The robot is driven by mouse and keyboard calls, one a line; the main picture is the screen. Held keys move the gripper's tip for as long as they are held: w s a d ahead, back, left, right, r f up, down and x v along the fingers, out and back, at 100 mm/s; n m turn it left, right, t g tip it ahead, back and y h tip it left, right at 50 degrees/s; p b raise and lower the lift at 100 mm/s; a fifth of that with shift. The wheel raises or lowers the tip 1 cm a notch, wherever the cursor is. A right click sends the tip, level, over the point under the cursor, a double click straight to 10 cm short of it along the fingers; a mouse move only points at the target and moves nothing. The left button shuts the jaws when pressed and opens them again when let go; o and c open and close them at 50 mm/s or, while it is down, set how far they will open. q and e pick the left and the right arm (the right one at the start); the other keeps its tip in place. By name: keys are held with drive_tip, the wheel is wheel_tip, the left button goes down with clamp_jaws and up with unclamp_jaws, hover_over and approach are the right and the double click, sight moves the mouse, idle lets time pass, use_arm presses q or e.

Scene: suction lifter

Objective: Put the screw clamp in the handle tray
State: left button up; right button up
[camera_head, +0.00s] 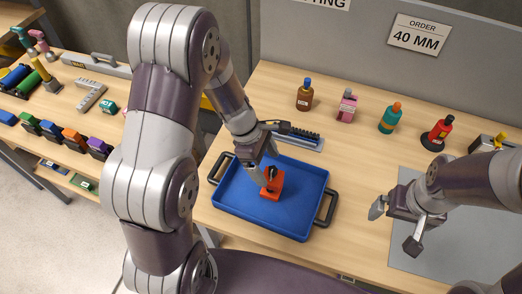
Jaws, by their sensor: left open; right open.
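The blue handle tray (233,197) lies on the wooden table and has a black handle at each end. An orange-red piece with dark parts, which looks like the screw clamp (270,190), is inside the tray near its middle. My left gripper (264,173) is open, right at the top of the clamp; whether it touches the clamp I cannot tell. My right gripper (393,226) is open and empty, to the right of the tray and above the left edge of the grey mat.
A black brush-like tool (292,131) lies behind the tray. A grey mat (440,256) covers the right side. Another bench with tools is at the far left.

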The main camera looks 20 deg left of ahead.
use_arm(q)
drive_tip(key=s+a+r+m+y, duration=0.2)
drive_tip(key=s+r+m, duration=0.1)
drive_tip(key=m, duration=0.6)
drive_tip(key=s+a+r+m+t+y, duration=0.1)
drive_tip(key=s+a+r+m+y, duration=0.1)
drive_tip(key=m, duration=0.6)
drive_tip(key=s+a+r, duration=0.1)
drive_tip(key=s+r, duration=0.1)
drive_tip(key=s, duration=0.1)
drive_tip(key=shift+s+r+m+t, duration=0.2)
drive_tip(key=shift+s+m+t, duration=0.1)
drive_tip(key=shift+m, duration=0.1)
drive_tip(key=shift+s+a, duration=0.1)
drive_tip(key=shift+s, duration=0.05)
